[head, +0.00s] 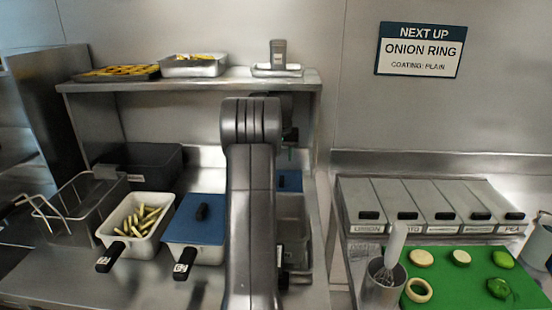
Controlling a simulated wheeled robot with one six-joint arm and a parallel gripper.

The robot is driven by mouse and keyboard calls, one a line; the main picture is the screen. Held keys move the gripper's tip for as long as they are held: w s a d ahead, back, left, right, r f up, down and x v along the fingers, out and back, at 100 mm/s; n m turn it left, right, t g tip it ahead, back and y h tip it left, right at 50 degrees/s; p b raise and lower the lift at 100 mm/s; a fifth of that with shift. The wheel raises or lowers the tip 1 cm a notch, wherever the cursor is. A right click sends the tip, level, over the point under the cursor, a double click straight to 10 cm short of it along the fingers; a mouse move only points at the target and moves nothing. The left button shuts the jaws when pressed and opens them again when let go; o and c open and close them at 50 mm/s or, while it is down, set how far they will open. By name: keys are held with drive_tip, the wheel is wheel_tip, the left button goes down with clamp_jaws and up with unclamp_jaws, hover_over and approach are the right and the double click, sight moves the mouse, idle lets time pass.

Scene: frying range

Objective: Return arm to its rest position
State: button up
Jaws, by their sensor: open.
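My arm stands upright in the middle of the head view, folded in front of the shelf. My gripper (289,137) shows only in part, as a dark shape behind the right side of the arm's top, below the shelf edge. Its fingers are mostly hidden; it is open, and I see nothing held in it. It is above the counter, apart from the pans and the board.
A fry basket (82,207), a pan of fries (168,232) and a blue-lidded pan (196,232) stand left. A steel shelf (110,86) holds trays. Right are lidded bins (412,203), a green board (455,265) with vegetable pieces, and a steel cup (383,287).

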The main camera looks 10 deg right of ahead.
drive_tip(key=shift+r, duration=0.1)
drive_tip(key=p+x, duration=0.1)
drive_tip(key=x, duration=1)
drive_tip(key=shift+f, duration=0.35)
drive_tip(key=shift+w+r, duration=0.1)
drive_tip(key=shift+r, duration=0.1)
